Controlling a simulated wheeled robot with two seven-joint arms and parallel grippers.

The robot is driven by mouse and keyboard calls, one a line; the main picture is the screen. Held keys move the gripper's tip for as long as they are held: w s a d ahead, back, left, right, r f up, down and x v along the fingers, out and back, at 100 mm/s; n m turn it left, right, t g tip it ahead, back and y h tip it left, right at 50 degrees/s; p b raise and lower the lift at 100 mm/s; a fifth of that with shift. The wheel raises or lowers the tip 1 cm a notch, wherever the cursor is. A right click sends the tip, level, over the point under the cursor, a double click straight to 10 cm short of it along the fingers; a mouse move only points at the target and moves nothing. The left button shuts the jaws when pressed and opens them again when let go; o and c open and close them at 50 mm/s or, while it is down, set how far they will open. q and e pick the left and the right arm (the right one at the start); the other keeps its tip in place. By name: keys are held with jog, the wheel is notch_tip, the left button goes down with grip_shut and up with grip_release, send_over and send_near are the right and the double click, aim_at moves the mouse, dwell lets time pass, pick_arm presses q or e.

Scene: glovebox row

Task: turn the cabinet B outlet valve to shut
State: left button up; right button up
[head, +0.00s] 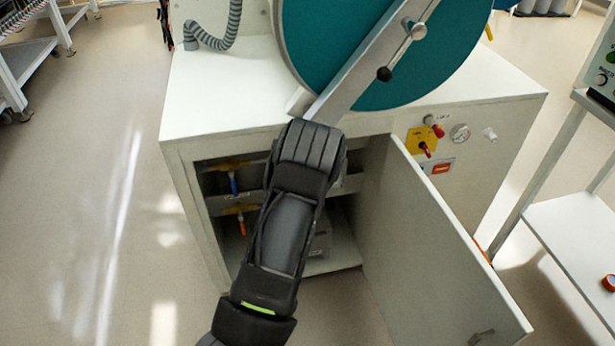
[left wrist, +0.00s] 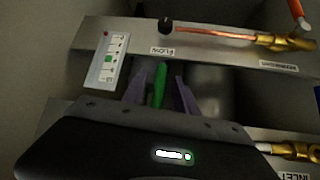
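My left arm reaches down into the open cabinet (head: 178,195) in the head view; the gripper itself is hidden there behind the arm. In the left wrist view my left gripper (left wrist: 159,83) has its two purple fingers apart, one on each side of a green handle-like bar (left wrist: 158,87). Gaps seem to show between bar and fingers, so it looks open around it. No outlet label is readable, so I cannot tell whether this bar is the outlet valve's handle. In the head view, a blue handle (head: 233,183) and an orange handle (head: 241,223) show inside. My right gripper is not in view.
The cabinet door (head: 430,250) stands open on the right. The left wrist view shows a black FLOW knob (left wrist: 166,24), a gauge (left wrist: 108,60), a brass fitting (left wrist: 285,43) with copper pipe, and an INLET label (left wrist: 295,176). A teal round door (head: 440,60) is above.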

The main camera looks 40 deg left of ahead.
pick_arm(q)
jog(key=p+v, duration=0.1)
jog(key=v, duration=0.7)
dwell(0.6)
jog(key=s+d+f+m+g+h+p, duration=0.15)
jog(key=s+d+f, duration=0.25)
jog(key=d, duration=0.5)
jog(key=s+d+f+m+h+p, duration=0.2)
jog(key=s+d+f+h, duration=0.15)
jog(key=d, duration=0.55)
jog(key=s+d+f+m+g+h+p, duration=0.1)
jog(key=s+d+f, duration=0.35)
jog(key=d, duration=0.35)
jog(key=s+d+r+m+g+h+p, duration=0.1)
jog(key=s+d+r+h+p, duration=0.1)
jog(key=s+d, duration=0.6)
jog(key=s+d+r+m+g+h+p, duration=0.1)
jog(key=s+d+r+g+h+p, duration=0.1)
jog(key=s+d, duration=0.6)
jog(key=d+r+p, duration=0.1)
jog(key=d+p, duration=0.1)
jog(key=d, duration=0.2)
jog(key=shift+r+h, duration=0.2)
jog(key=shift+h, duration=0.1)
